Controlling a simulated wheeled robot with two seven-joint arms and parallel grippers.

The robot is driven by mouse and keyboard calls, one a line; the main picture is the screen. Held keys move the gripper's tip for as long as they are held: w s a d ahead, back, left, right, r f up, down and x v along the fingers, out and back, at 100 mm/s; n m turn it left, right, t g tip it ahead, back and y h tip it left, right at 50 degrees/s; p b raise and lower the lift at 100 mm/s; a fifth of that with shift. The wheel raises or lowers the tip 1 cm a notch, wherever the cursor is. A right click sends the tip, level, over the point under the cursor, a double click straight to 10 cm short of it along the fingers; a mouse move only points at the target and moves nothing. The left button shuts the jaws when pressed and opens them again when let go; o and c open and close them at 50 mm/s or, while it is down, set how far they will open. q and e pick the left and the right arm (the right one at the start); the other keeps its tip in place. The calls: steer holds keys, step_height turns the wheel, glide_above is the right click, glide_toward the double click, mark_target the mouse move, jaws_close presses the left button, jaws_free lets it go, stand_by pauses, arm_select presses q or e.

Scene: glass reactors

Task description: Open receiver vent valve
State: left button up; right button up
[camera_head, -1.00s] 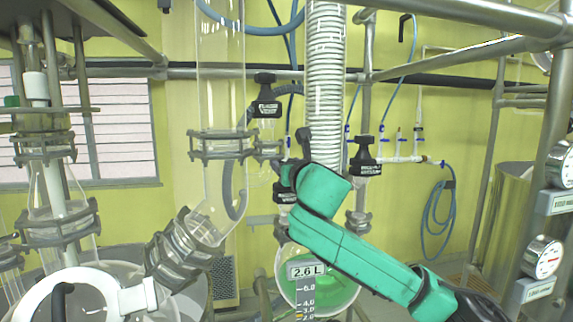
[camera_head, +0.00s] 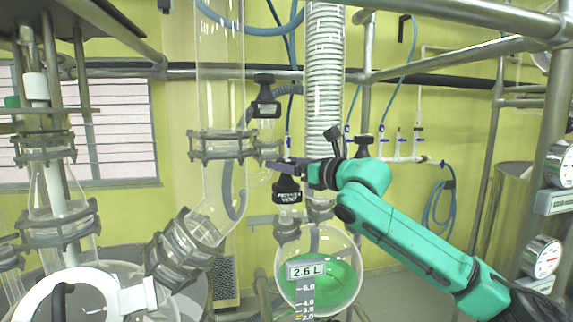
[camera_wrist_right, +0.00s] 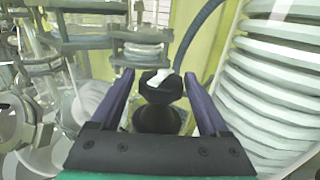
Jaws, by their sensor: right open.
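A black valve knob with a small white label (camera_head: 288,190) hangs below the clamped joint beside the glass column, above the round receiver flask (camera_head: 335,243). The label is hard to read, but its lower line looks like "VENT". My right gripper (camera_head: 280,164) is at the top of this valve, reaching in from the right. In the right wrist view, my right gripper (camera_wrist_right: 158,86) is open, with a purple finger on each side of a black knob (camera_wrist_right: 161,88) and visible gaps beside it. I cannot tell whether this is the labelled knob. My left gripper is out of view.
Another black valve (camera_head: 265,97) sits above. Pressure gauges (camera_head: 542,257) are at the right.

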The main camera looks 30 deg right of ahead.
steer(key=shift+f+m+h+b, duration=0.35)
steer(key=shift+h+b, duration=0.15)
steer(key=shift+b, duration=0.15)
steer(key=shift+r+m+t+h+b, duration=0.1)
steer(key=shift+m+t+h+b, duration=0.35)
steer(key=shift+h, duration=0.45)
steer(key=shift+r+m+h, duration=0.15)
steer(key=shift+m+h, duration=0.55)
steer(key=shift+h, duration=0.3)
steer(key=m+h+p, duration=0.1)
steer(key=h, duration=0.1)
steer(key=m+g+h+p, duration=0.1)
steer(key=h+p, duration=0.1)
steer(key=shift+w+r+m, duration=0.1)
steer(key=shift+r+m, duration=0.3)
steer(key=shift+f+m+g+h+b, duration=0.2)
steer(key=shift+m+h, duration=0.2)
steer(key=shift+h, duration=0.2)
steer(key=shift+f+m+g+h+b, duration=0.15)
steer(key=shift+m+h, duration=0.25)
steer(key=shift+h, duration=0.2)
steer(key=shift+m+g+h, duration=0.3)
steer(key=shift+m+h, duration=0.2)
steer(key=shift+h, duration=0.2)
steer(key=shift+a+h, duration=0.1)
steer(key=shift+h, duration=0.2)
